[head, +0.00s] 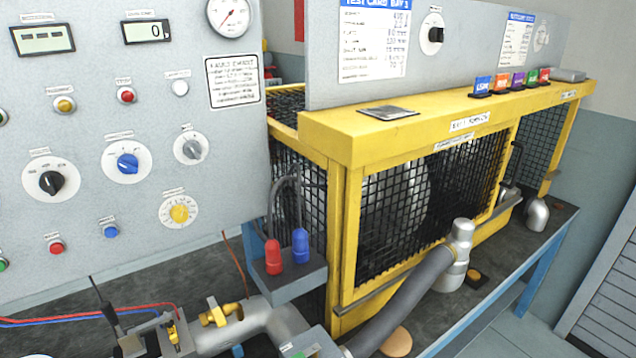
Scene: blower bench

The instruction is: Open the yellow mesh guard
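The yellow mesh guard (338,235) is a yellow-framed box with black wire mesh, standing on the dark bench at centre right. Its front mesh panel (400,225) lies in line with the frame and looks shut. A grey bar (375,297) runs along its lower edge, partly hidden behind a dark grey tube (405,293) with a silver end. A large round grey shape shows dimly behind the mesh. A dark curved handle (514,165) shows at the right part of the guard. I see no fingers of my left or right gripper in the head view.
A grey box with red and blue caps (286,272) stands at the guard's left corner. A pipe with a brass valve (222,314) lies at front left. A silver dome (536,215) stands at right. The control panel (90,160) fills the left.

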